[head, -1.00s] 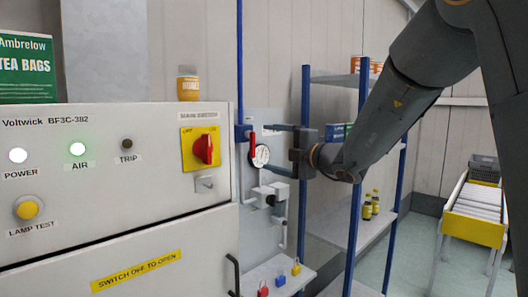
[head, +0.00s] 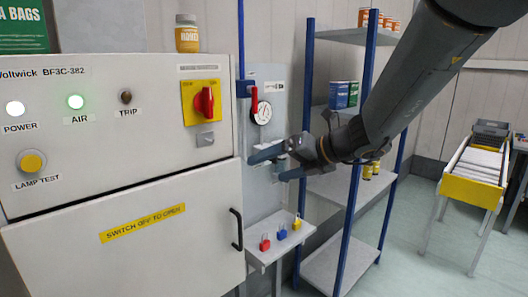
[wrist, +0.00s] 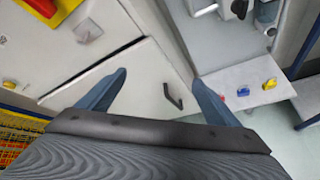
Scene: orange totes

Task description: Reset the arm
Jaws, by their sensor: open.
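My gripper (head: 266,163) is open, with its two blue-grey fingers apart and pointing left in the head view, in front of the grey valve panel (head: 268,200). Nothing shows between the fingers in the wrist view (wrist: 158,92). My arm comes in from the upper right. The white Voltwick cabinet (head: 125,150) stands to the left of the gripper. Its door (head: 150,245) is closed, with a black handle (head: 236,229). The fingers hide part of the valve panel's fittings.
A small shelf (head: 265,252) holds red, blue and yellow padlocks below the gripper. A blue-post rack (head: 308,90) with tins and jars stands behind my arm. A roller conveyor (head: 472,188) stands at the right. The floor between rack and conveyor is clear.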

